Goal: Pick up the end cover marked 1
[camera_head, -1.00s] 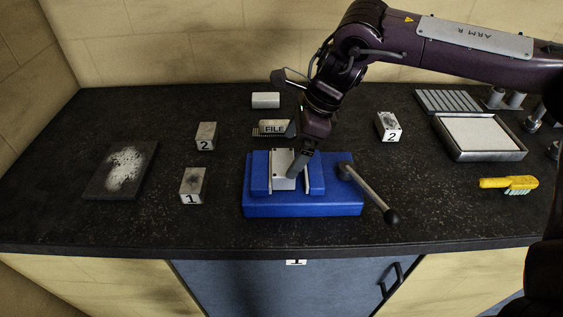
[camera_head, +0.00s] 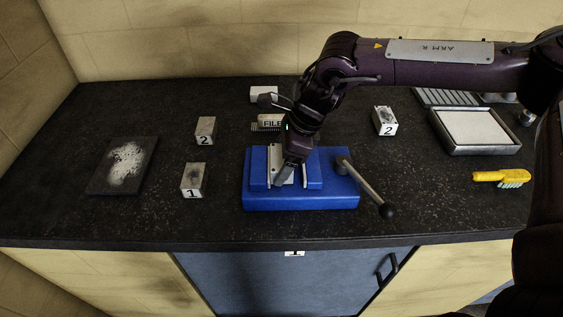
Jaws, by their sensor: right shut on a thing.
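A grey block marked 1 (camera_head: 193,180) stands on the black worktop, left of the blue vise (camera_head: 335,195). My right gripper (camera_head: 287,174) points down over the vise and is shut on a pale metal piece (camera_head: 273,160) between the vise jaws. The gripper hides part of this piece, and no number shows on it. Two blocks marked 2 stand apart on the worktop, one at the left (camera_head: 205,131) and one at the right (camera_head: 385,121). My left gripper is not in view.
The vise handle (camera_head: 365,185) sticks out to the front right. A dark plate (camera_head: 140,182) lies at the left; a tray (camera_head: 485,150) and yellow brush (camera_head: 500,177) are at the right.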

